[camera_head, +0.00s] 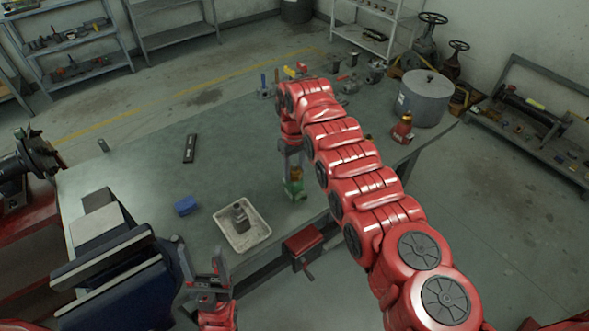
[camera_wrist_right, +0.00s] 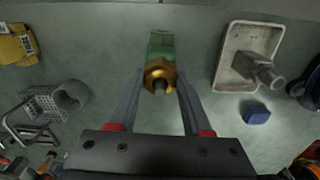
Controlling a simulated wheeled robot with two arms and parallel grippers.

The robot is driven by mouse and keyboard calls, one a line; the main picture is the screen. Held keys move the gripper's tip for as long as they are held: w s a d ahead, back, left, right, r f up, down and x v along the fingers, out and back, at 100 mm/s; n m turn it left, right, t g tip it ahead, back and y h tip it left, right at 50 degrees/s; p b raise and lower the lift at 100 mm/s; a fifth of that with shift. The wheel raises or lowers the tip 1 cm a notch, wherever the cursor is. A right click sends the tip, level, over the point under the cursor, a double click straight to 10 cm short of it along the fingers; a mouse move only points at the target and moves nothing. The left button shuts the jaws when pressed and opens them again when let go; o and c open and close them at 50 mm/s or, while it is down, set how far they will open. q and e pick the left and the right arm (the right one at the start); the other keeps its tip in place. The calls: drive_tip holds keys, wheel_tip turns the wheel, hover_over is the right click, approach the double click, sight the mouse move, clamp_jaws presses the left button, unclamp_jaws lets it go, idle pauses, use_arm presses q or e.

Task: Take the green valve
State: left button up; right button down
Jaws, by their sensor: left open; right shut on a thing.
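The green valve (camera_head: 294,187) stands near the front edge of the workbench, below my right arm. In the right wrist view its green body (camera_wrist_right: 161,44) and brass nut (camera_wrist_right: 158,72) sit between the fingertips. My right gripper (camera_head: 293,172) points down and is shut on the green valve. Its two fingers (camera_wrist_right: 160,80) flank the brass nut in the right wrist view. Whether the valve touches the bench is hard to tell. My left gripper (camera_head: 205,268) is open and empty, at the front of the bench beside the vise.
A white tray (camera_head: 259,242) holding a grey metal part lies left of the valve, with a blue block (camera_head: 185,205) beside it. A large vise (camera_head: 112,270) fills the front left. A red valve (camera_head: 402,128) and grey pot (camera_head: 424,98) stand at the right. The bench's middle left is mostly clear.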

drive_tip(key=shift+r+p, duration=0.65)
drive_tip(key=shift+r, duration=2.15)
